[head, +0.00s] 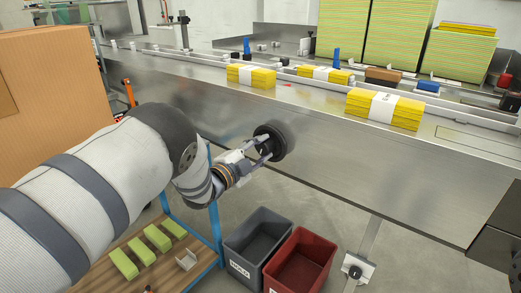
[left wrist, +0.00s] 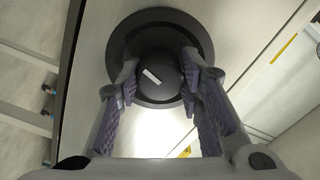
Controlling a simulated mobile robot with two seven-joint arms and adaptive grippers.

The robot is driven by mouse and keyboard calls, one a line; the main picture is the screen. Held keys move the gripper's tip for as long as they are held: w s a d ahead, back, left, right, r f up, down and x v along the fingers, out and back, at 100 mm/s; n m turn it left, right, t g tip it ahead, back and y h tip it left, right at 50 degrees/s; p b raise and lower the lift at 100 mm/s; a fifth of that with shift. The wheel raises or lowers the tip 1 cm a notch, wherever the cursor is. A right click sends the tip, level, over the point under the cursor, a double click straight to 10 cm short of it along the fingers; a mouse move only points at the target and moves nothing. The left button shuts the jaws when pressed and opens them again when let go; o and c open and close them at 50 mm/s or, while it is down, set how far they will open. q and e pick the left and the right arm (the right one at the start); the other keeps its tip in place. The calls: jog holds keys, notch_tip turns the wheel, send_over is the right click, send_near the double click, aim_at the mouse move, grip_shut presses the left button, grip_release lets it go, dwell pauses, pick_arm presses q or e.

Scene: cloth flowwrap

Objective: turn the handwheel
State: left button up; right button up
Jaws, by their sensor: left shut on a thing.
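The handwheel (head: 271,142) is a dark round knob on the front face of the steel machine. It also shows in the left wrist view (left wrist: 124,45) as a wide dark disc with a raised hub bearing a short white mark. My left gripper (head: 262,150) is at the handwheel, its fingers on either side of the hub. In the left wrist view, the left gripper (left wrist: 157,82) is shut on the hub, with its purple-grey pads against it. The machine face lies behind the wheel. My right gripper is not in view.
Yellow banded packs (head: 251,76) lie on the conveyor (head: 290,90) above the wheel. A grey bin (head: 232,243) and a red bin (head: 322,247) stand on the floor below. A wooden shelf (head: 118,284) holds green blocks. A large cardboard box (head: 60,90) stands at the left.

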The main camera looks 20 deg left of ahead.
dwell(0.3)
pick_arm(q)
jog(key=o, duration=1.2)
jog(key=shift+c, duration=0.2)
jog(key=shift+s, duration=0.15)
jog(key=v, duration=1.1)
jog(key=shift+s+a, duration=0.15)
jog(key=shift+s, duration=0.25)
